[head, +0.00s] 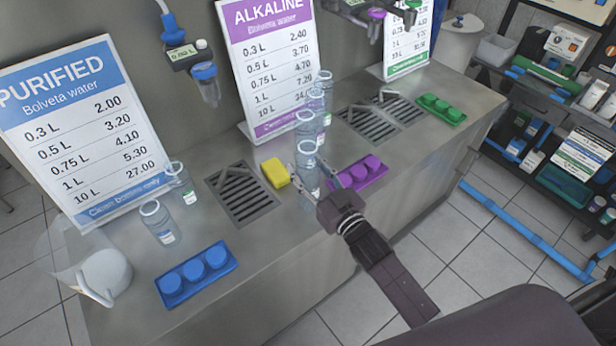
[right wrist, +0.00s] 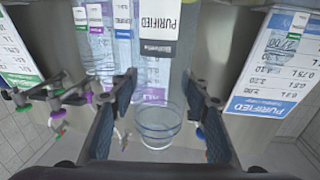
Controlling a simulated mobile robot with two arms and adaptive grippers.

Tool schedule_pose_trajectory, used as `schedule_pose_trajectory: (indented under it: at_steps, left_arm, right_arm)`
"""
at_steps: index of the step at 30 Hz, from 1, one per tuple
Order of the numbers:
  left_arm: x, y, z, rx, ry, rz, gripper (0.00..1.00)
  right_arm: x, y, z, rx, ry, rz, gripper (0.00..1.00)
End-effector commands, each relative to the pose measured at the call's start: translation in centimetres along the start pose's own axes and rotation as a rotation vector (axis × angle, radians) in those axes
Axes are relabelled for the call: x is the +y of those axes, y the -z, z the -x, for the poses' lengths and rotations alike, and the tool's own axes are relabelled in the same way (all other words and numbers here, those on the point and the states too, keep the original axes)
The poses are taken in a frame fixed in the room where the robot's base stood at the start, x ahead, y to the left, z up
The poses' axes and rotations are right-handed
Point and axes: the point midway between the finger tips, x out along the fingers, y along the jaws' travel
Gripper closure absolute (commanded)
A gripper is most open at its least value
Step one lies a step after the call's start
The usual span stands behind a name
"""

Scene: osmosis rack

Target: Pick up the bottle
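A clear bottle (head: 308,180) stands upright on the metal counter, nearest in a row of several similar bottles (head: 306,128). My right gripper (head: 308,172) is at this bottle, with a finger on either side of it. In the right wrist view, the open fingers of the right gripper (right wrist: 160,82) have a clear round bottle shape (right wrist: 158,128) between them, with a visible gap on each side. Part of the bottle is hidden behind the gripper in the head view. My left gripper is in no view.
A yellow sponge (head: 275,173) lies just left of the bottle and a purple cap tray (head: 362,172) just right. Two more bottles (head: 158,223) and a blue cap tray (head: 197,274) stand left. Price signs (head: 268,60) line the back. A drain grate (head: 242,194) lies left of the sponge.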

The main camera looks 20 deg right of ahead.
Motion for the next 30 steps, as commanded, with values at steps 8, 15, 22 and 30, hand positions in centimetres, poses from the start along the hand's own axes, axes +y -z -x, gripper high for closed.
schedule_pose_trajectory:
  at_steps: [8,15,22,30]
  left_arm:
    - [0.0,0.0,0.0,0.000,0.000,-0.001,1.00]
    - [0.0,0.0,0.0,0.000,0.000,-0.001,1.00]
    - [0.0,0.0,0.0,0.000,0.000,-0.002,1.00]
    - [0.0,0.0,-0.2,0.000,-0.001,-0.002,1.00]
  right_arm:
    - [0.0,0.0,0.0,0.000,0.000,0.000,0.74]
    - [0.1,1.0,0.0,0.001,0.000,0.001,0.74]
    - [0.0,5.1,0.0,0.008,0.003,0.003,0.74]
    - [0.0,13.3,0.0,0.009,0.002,0.004,0.74]
